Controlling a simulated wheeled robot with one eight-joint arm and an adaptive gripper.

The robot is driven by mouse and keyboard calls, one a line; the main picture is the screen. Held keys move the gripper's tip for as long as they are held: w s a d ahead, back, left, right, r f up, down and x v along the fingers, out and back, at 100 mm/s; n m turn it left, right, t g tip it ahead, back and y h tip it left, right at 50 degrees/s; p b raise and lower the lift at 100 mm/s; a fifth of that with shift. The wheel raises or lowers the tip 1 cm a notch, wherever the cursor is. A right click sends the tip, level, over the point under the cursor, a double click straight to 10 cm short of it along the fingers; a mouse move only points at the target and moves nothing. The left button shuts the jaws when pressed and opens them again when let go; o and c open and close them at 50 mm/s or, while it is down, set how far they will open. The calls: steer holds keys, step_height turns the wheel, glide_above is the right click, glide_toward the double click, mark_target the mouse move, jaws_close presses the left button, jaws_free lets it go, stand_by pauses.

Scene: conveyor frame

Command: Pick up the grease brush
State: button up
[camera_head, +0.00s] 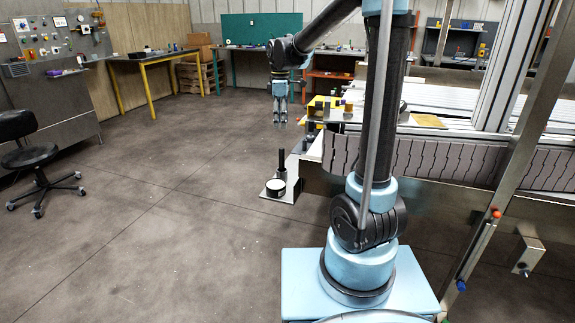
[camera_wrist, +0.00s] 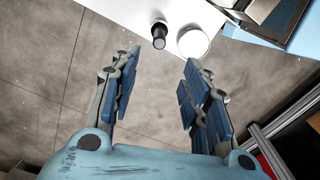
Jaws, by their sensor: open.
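My gripper (camera_head: 280,117) hangs open and empty, fingers down, above and beyond a low grey plate in the head view. In the wrist view the two blue-padded fingers of my gripper (camera_wrist: 160,65) are wide apart with only floor between them. A dark upright cylinder (camera_head: 282,167) stands on the plate; it also shows in the wrist view (camera_wrist: 159,36), just beyond the fingertips. It may be the grease brush, but I cannot see bristles. A round black tin with a white top (camera_head: 275,187) sits beside it, also in the wrist view (camera_wrist: 192,41).
The low plate (camera_head: 291,197) juts out beside the conveyor frame (camera_head: 440,162). A worktop (camera_head: 340,116) with several small yellow and dark items lies right of my gripper. A black chair (camera_head: 32,150) stands far left. The floor (camera_head: 160,200) between is clear.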

glide_toward(282, 159)
steer(key=f, duration=0.1)
steer(key=w+f, duration=0.1)
steer(key=f, duration=0.3)
steer(key=shift+w+a, duration=0.25)
steer(key=shift+w, duration=0.15)
steer(key=shift+s+d+f, duration=0.1)
steer(key=shift+f, duration=1.35)
steer(key=shift+s+d+f, duration=0.1)
steer(key=shift+f, duration=1.35)
jaws_close()
